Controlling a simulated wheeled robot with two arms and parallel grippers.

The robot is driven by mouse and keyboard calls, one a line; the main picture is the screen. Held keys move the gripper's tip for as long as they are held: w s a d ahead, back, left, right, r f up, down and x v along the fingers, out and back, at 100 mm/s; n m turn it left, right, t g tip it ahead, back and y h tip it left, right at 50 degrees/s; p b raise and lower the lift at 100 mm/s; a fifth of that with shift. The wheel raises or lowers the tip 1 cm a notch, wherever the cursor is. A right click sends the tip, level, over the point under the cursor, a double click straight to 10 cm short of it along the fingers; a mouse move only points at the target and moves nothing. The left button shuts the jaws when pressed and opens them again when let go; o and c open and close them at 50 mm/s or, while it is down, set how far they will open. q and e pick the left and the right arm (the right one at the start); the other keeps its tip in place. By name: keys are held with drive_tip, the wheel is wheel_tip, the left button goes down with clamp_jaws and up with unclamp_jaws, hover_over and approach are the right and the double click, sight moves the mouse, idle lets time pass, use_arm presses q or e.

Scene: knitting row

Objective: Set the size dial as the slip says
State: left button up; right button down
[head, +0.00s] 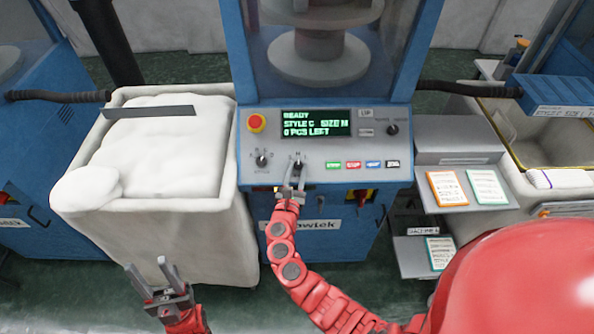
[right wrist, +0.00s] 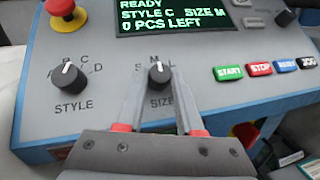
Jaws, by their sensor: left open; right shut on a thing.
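The size dial (right wrist: 158,70) is a black knob with a white mark pointing about straight up, toward M. In the head view the size dial (head: 298,165) is on the grey panel, partly hidden by my right gripper (head: 293,188). My right gripper is shut on the dial, with its two fingers at the knob's sides in the right wrist view (right wrist: 160,92). The display (head: 315,123) reads READY, STYLE C, SIZE M, 0 PCS LEFT. An orange-edged slip (head: 447,189) and a green-edged slip (head: 487,187) lie right; their text is too small to read. My left gripper (head: 152,273) is open and empty.
The style dial (head: 262,160) is left of the size dial. A red stop button (head: 257,122) and a row of coloured buttons (head: 353,165) are on the panel. A bin of white fabric (head: 215,225) stands left. Another green-edged slip (head: 440,253) is lower right.

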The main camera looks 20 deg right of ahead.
drive_tip(key=m+g+h, duration=0.1)
drive_tip(key=m, duration=0.1)
drive_tip(key=m+g+h+b, duration=0.1)
drive_tip(key=m+g, duration=0.1)
drive_tip(key=m+g+h, duration=0.1)
drive_tip(key=m, duration=0.1)
drive_tip(key=shift+w+a+r+b, duration=0.1)
drive_tip(key=shift+w+a+b, duration=0.2)
drive_tip(key=shift+a+b, duration=0.1)
drive_tip(key=shift+w+r+m+g+h+b, duration=0.1)
drive_tip(key=shift+m+g+h+b, duration=0.3)
drive_tip(key=shift+m+g, duration=0.7)
drive_tip(key=shift+w+m+g+h+b, duration=0.1)
drive_tip(key=shift+m+g+h+b, duration=0.25)
drive_tip(key=shift+m+g, duration=0.75)
drive_tip(key=shift+m, duration=0.4)
drive_tip(key=c, duration=0.5)
unclamp_jaws()
drive_tip(key=shift+c, duration=0.2)
drive_tip(key=shift+a+r, duration=0.1)
drive_tip(key=shift+a, duration=0.05)
